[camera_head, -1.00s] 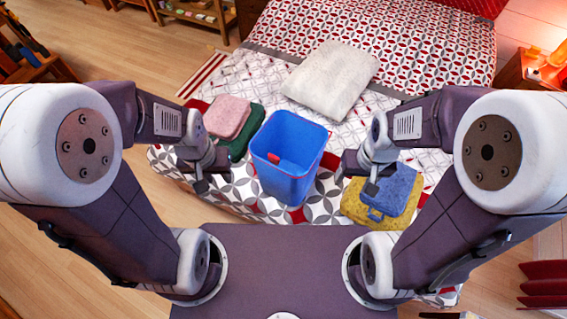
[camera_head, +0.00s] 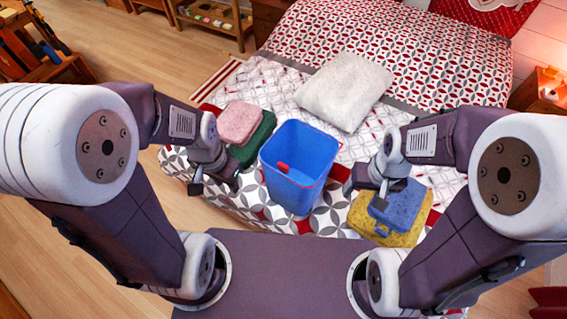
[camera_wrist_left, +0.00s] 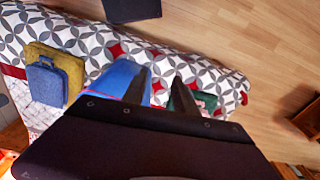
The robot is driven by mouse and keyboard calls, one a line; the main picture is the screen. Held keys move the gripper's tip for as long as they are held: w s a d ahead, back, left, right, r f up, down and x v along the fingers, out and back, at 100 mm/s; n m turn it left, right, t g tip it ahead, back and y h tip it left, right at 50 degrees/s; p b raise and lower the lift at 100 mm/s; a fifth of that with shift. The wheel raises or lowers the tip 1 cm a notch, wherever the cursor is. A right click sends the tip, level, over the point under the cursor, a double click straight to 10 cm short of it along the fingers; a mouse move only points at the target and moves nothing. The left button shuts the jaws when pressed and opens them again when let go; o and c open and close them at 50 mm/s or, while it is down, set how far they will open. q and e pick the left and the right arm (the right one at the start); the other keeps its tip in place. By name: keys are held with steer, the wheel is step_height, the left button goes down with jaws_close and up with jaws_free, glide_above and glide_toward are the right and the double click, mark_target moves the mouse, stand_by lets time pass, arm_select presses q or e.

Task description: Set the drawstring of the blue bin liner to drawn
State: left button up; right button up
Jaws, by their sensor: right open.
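The blue bin liner (camera_head: 301,178) looks like an open-topped blue bin standing upright on the bed's near edge. My right gripper (camera_head: 366,189) is open, to the right of the liner, near a small blue item.
A pink folded item (camera_head: 240,122) and a dark green one (camera_head: 254,140) lie left of the liner. A blue item with a handle (camera_head: 402,205) lies on a yellow one (camera_head: 372,222) at the right. A white pillow (camera_head: 343,90) lies behind on the patterned bed (camera_head: 400,50).

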arm_select(q)
steer(key=w+r+m, duration=0.2)
steer(key=w+m, duration=0.2)
steer(key=m, duration=0.3)
steer(key=m+p, duration=0.3)
steer(key=m, duration=1)
glide_above(283, 165)
steer(key=shift+w+d+f+g, duration=0.1)
steer(key=shift+w+f+g, duration=0.1)
steer(key=shift+f+g, duration=0.3)
steer(key=shift+s+d, duration=0.1)
steer(key=shift+s, duration=0.05)
steer(key=shift+s+f, duration=0.1)
steer(key=shift+f, duration=0.05)
step_height(283, 165, down, 8)
steer(key=shift+r+p, duration=0.2)
steer(key=shift+p, duration=0.3)
steer(key=shift+a+f, duration=0.2)
steer(key=shift+f, duration=0.4)
jaws_close()
